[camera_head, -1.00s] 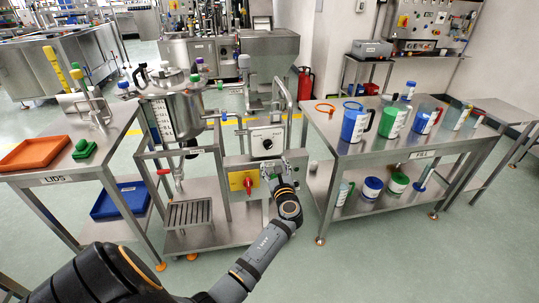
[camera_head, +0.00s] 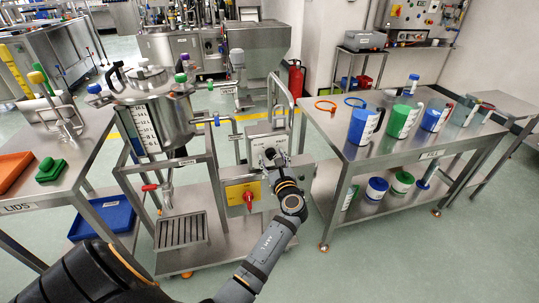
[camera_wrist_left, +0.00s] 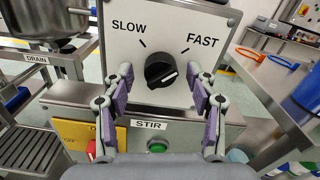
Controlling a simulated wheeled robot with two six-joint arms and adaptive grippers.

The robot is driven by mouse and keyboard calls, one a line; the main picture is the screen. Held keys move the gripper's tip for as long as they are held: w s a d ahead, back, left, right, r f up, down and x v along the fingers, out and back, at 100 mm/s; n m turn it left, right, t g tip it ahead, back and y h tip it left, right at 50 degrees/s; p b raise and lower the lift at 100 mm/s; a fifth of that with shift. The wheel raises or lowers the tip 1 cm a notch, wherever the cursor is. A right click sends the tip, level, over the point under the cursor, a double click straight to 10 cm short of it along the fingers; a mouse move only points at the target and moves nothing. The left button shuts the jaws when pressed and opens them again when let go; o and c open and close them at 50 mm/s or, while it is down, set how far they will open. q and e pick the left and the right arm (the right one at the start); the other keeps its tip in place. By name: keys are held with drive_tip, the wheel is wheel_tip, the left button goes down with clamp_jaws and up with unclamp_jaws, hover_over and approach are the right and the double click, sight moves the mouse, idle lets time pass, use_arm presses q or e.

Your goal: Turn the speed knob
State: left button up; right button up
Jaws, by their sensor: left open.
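The speed knob (camera_wrist_left: 160,71) is black and round with a white mark at its lower right. It sits on a pale panel (camera_wrist_left: 205,20) printed SLOW at left and FAST at right. My left gripper (camera_wrist_left: 161,82) is open, its two purple-padded fingers apart on either side of the knob in the wrist view. Whether they touch it I cannot tell. In the head view my left gripper (camera_head: 271,157) is in front of the panel (camera_head: 262,131) and hides the knob. My right gripper is not in view.
Below the panel is a box labelled STIR with a green button (camera_wrist_left: 157,146) and a red switch (camera_head: 248,199) on a yellow plate. A steel vessel (camera_head: 160,115) stands at left. A bench with jugs (camera_head: 400,121) stands at right. A bent pipe (camera_head: 282,92) rises behind the panel.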

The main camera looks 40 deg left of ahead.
use_arm(q)
drive_tip(key=shift+s+d+r, duration=0.1)
drive_tip(key=shift+c, duration=0.4)
drive_tip(key=c, duration=1.1)
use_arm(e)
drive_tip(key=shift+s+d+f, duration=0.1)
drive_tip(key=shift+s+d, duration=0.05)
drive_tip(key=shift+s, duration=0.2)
